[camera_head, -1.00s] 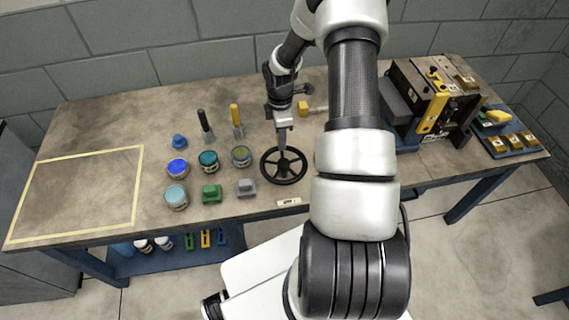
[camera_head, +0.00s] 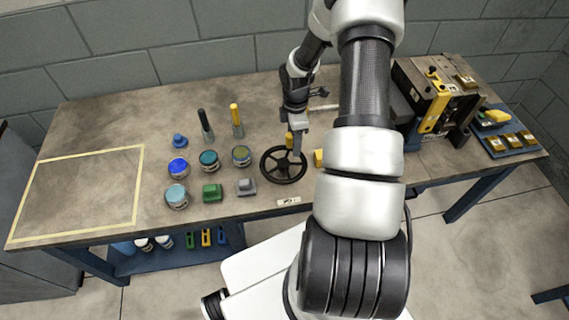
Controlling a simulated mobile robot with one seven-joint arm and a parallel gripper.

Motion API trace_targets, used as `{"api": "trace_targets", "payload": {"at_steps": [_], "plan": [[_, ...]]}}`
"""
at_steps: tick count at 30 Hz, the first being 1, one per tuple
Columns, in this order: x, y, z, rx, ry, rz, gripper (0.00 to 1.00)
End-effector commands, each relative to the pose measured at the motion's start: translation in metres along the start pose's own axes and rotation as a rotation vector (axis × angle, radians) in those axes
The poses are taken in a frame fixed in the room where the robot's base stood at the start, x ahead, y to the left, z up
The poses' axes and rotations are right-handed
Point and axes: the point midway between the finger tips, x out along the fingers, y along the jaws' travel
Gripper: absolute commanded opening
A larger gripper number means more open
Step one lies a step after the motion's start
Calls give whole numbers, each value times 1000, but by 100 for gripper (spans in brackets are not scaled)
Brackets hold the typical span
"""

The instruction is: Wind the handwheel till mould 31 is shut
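The black spoked handwheel (camera_head: 283,177) lies near the bench's front edge, left of my arm. My gripper (camera_head: 297,154) points down at the wheel's upper right part. A small yellow upright piece (camera_head: 290,141) shows just left of its fingers; I cannot tell whether it belongs to the wheel or is touched. The fingers are too small to tell open from shut. A dark block-shaped mould unit (camera_head: 437,92) with a yellow bar stands at the bench's right. Its number is unreadable, and my arm hides its left side and any link to the wheel.
A blue tray (camera_head: 510,153) with yellow pieces lies far right. A taped rectangle (camera_head: 138,185) on the left is empty.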

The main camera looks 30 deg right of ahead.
Motion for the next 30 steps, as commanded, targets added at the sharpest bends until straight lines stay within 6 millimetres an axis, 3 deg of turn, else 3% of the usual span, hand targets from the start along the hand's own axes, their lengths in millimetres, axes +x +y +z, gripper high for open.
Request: {"api": "trace_targets", "payload": {"at_steps": [8,30], "plan": [[-10,2,-1,0,1,4,47],[-85,2,-1,0,1,5,47]]}}
